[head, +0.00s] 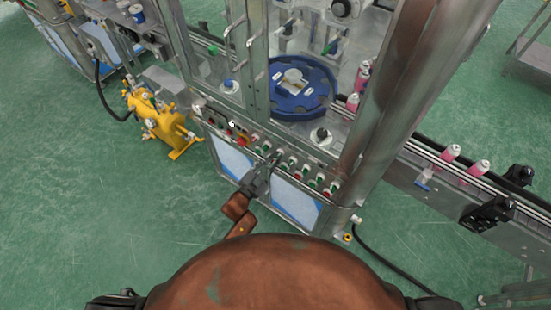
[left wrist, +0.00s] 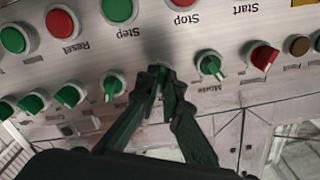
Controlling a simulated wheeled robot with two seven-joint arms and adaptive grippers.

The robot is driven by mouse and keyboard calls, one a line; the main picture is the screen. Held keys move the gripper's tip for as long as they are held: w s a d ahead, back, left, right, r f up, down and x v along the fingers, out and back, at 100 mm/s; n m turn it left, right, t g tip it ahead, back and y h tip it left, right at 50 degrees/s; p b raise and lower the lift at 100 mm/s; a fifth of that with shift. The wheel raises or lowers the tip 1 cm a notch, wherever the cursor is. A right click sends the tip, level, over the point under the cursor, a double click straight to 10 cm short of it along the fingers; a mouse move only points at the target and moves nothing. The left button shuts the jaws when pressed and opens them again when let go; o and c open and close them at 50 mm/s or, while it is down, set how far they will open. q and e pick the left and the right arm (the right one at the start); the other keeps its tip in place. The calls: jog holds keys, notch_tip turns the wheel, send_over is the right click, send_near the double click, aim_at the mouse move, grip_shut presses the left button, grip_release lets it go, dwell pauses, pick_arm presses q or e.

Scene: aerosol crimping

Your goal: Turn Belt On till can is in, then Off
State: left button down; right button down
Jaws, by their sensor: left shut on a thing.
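My left gripper (head: 270,165) reaches the control panel on the front of the steel machine. In the left wrist view its two dark fingers (left wrist: 160,75) are shut on a selector knob in the lower row of switches. The fingers mostly hide that knob and its label, so I cannot read its setting. Pink cans (head: 451,153) stand on the conveyor belt (head: 420,150) to the right. More pink cans (head: 353,102) stand inside the machine, beside the blue rotary plate (head: 298,92). My right gripper is not in view.
In the left wrist view, a green knob (left wrist: 209,65) and a red knob (left wrist: 263,56) lie right of the fingers, and another green knob (left wrist: 113,87) lies left. Step (left wrist: 118,9) and Stop buttons sit above. A yellow unit (head: 158,122) stands left of the machine.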

pick_arm(q)
jog(key=shift+m, duration=0.3)
dwell(0.4)
jog(key=c, duration=2.1)
grip_release()
jog(key=v, duration=1.2)
